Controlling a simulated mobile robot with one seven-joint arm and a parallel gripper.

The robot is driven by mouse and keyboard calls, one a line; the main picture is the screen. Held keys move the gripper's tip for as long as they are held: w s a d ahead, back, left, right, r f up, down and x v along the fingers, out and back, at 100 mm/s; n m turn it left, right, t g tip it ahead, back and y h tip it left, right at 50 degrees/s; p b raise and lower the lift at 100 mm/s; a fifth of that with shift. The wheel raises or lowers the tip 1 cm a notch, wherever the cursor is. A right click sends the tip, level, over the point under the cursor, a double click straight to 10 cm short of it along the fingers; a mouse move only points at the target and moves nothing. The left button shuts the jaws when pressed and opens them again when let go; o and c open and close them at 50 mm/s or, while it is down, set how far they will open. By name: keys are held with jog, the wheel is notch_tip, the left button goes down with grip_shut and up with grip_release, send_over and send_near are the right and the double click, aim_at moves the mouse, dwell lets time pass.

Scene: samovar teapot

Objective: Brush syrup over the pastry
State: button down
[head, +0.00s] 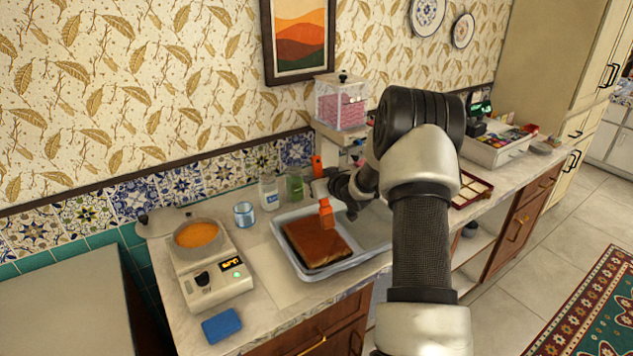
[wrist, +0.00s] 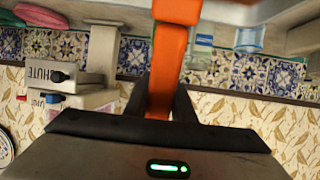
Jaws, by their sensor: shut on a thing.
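A brown slab of pastry (head: 314,243) lies in a grey metal tray (head: 345,264) on the counter. My gripper (head: 335,192) is above the tray, shut on an orange brush (head: 326,213). The brush's handle end rises above the gripper and its orange head hangs over the right part of the pastry; I cannot tell whether it touches. In the wrist view the orange brush (wrist: 168,60) runs up between the dark fingers. A pot of orange syrup (head: 197,236) sits on a white heater with a lit display (head: 232,262), left of the tray.
A blue sponge (head: 221,325) lies at the counter's front edge. A blue glass (head: 244,214) and jars (head: 269,192) stand behind the tray. A dispenser with pink contents (head: 341,104) stands at the back. A box of coloured items (head: 497,147) is far right.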

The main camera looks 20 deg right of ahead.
aim_at(317, 159)
jog(key=shift+r, duration=0.1)
notch_tip(317, 159, up, 7)
jog(key=p, duration=0.5)
